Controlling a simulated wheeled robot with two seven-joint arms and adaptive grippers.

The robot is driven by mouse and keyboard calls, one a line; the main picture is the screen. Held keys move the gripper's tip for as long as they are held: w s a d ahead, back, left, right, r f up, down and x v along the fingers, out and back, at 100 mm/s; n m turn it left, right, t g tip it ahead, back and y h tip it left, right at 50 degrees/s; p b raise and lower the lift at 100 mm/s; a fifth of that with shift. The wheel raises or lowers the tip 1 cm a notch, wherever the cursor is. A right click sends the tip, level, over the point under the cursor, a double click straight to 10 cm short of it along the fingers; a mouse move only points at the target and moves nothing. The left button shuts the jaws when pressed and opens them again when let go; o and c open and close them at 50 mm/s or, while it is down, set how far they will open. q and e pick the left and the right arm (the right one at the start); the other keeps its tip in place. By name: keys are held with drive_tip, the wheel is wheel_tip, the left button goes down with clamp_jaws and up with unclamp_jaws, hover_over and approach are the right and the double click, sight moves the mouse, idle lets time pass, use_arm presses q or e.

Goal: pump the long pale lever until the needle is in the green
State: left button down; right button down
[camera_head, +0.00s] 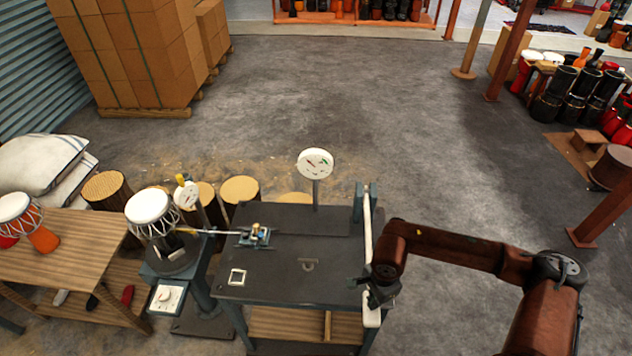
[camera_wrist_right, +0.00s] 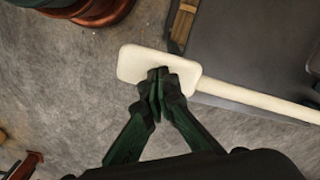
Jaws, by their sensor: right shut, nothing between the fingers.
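The long pale lever (camera_head: 367,225) runs along the right edge of the dark table (camera_head: 290,284), from a blue-grey bracket at the back to a broad paddle end (camera_head: 371,318) at the front. The round white gauge (camera_head: 315,163) stands on a post behind the table; it has a green mark at its upper right, and its needle is too small to read surely. My right gripper (camera_head: 380,294) is shut and empty at the paddle. In the right wrist view its closed fingertips (camera_wrist_right: 158,84) overlap the paddle (camera_wrist_right: 135,64); I cannot tell whether they touch. My left gripper is out of view.
A blue clamp device (camera_head: 256,235) with a rod sits on the table's left part. A goblet drum (camera_head: 150,212) on a stand and a second small dial (camera_head: 187,194) stand to the left. A wooden bench (camera_head: 70,245) is farther left.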

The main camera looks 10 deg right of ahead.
wheel_tip(320, 180, up, 12)
drive_tip(key=p, duration=0.4)
drive_tip(key=shift+s+f, duration=0.25)
drive_tip(key=shift+s, duration=0.1)
drive_tip(key=shift+a, duration=0.1)
wheel_tip(320, 180, down, 19)
drive_tip(key=b, duration=1.6)
wheel_tip(320, 180, up, 19)
drive_tip(key=p, duration=0.8)
drive_tip(key=shift+s, duration=0.15)
